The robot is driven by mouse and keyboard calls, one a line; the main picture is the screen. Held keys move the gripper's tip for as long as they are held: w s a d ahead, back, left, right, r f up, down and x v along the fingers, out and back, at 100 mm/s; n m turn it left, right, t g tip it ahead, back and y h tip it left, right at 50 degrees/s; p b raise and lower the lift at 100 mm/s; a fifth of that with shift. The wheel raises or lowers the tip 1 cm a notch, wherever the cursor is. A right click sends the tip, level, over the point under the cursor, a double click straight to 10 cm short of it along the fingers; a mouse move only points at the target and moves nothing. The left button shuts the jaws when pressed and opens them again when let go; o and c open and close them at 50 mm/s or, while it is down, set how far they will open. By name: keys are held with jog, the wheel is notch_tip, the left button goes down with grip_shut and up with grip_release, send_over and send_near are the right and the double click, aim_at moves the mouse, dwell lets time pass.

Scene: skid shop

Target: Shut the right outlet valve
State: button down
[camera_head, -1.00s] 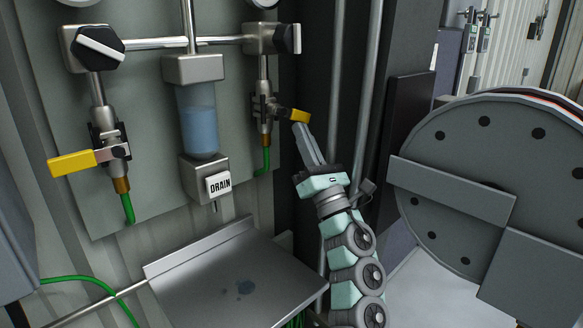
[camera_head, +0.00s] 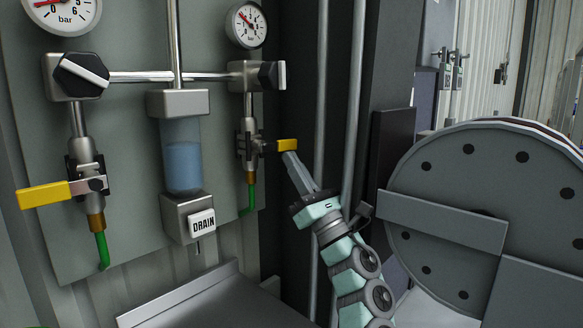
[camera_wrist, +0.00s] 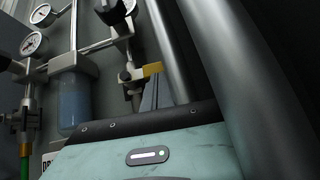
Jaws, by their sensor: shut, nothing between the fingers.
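The right outlet valve (camera_head: 250,148) is on the vertical pipe right of the clear bowl, above a green hose. Its yellow lever (camera_head: 287,145) sticks out sideways to the right, across the pipe. My gripper (camera_head: 288,155) is shut and empty, its fingertips at the underside of the lever's outer end; I cannot tell whether they touch. In the wrist view the yellow lever (camera_wrist: 153,70) shows above the shut fingers, and the valve body (camera_wrist: 130,77) is left of it. The left outlet valve's yellow lever (camera_head: 44,194) points sideways to the left.
The DRAIN block (camera_head: 202,221) and the bowl (camera_head: 183,165) are left of the valve. Grey vertical pipes (camera_head: 357,100) stand close to the right of my gripper. A large bolted disc (camera_head: 440,260) is farther right. A grey tray (camera_head: 205,300) is below.

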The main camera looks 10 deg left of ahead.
jog(key=shift+a, duration=0.1)
jog(key=w+a+f+v, duration=0.1)
jog(key=f+v, duration=0.1)
jog(key=v, duration=1.1)
jog(key=shift+w+a, duration=0.15)
jog(key=shift+a, duration=0.15)
